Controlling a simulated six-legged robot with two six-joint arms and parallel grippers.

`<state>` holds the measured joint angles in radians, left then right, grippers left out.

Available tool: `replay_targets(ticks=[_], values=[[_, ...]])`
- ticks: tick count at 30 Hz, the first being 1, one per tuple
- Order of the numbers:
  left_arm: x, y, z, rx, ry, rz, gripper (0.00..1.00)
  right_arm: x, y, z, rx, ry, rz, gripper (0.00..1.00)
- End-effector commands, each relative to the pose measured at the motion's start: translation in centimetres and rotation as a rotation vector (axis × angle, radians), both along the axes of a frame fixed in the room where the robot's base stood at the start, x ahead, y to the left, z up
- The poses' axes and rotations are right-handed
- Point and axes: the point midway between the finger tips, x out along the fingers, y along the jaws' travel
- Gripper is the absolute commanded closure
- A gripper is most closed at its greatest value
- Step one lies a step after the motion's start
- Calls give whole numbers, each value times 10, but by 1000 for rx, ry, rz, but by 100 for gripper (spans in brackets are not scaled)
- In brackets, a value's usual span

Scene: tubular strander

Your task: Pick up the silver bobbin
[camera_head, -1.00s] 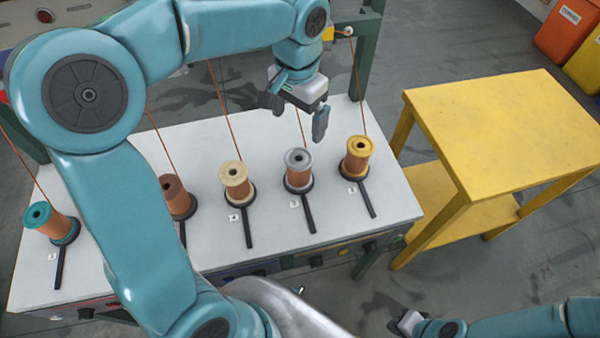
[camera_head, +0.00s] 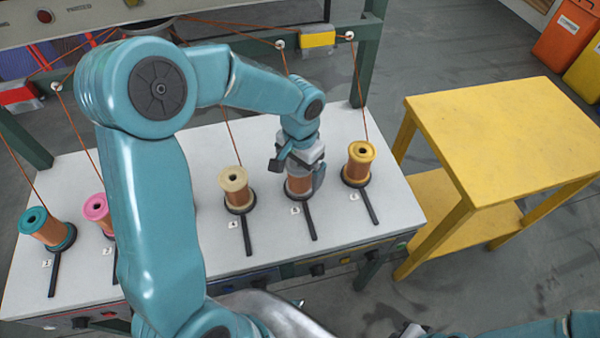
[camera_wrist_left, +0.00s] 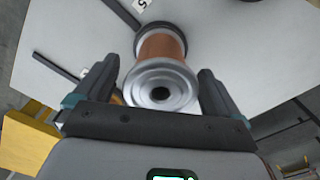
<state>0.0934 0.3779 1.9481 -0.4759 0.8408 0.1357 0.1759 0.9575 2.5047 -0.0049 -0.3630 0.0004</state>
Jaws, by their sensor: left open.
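The silver bobbin (camera_head: 299,185), wound with copper wire, stands on its dark round holder on the white table (camera_head: 265,255), between the cream and gold bobbins. My left gripper (camera_head: 297,176) is right over it and hides its silver top in the head view. In the left wrist view the silver flange (camera_wrist_left: 161,86) lies between the two fingers of the left gripper (camera_wrist_left: 160,92), with a gap at each side. The jaws are open. My right arm shows at the bottom right edge of the head view; its jaws are too cut off to judge.
A cream bobbin (camera_head: 236,187) stands to the left and a gold bobbin (camera_head: 358,163) close to the right. Pink (camera_head: 100,213) and teal (camera_head: 46,227) bobbins stand farther left. Copper wires run up to the frame behind. A yellow side table (camera_head: 500,135) with a bare top stands at right.

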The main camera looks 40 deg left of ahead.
Motion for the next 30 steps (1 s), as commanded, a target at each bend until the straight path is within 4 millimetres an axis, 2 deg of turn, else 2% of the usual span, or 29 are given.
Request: replay_targets(ticks=[4, 12, 14, 18, 21, 30], values=[[0, 0, -20, 0, 2, 0, 3, 0, 0, 0, 0, 0, 0, 100], [0, 0, -23, 0, -1, 1, 3, 0, 0, 0, 0, 0, 0, 100], [0, 0, -23, 0, -1, 0, 19, 0, 0, 0, 0, 0, 0, 100], [0, 0, -23, 0, -1, 0, 65, 0, 0, 0, 0, 0, 0, 100], [1, 0, -22, 1, -3, 0, 91, 0, 0, 1, 0, 0, 0, 100], [1, 0, -19, 1, -4, 0, 91, 0, 0, 1, 0, 0, 0, 100]])
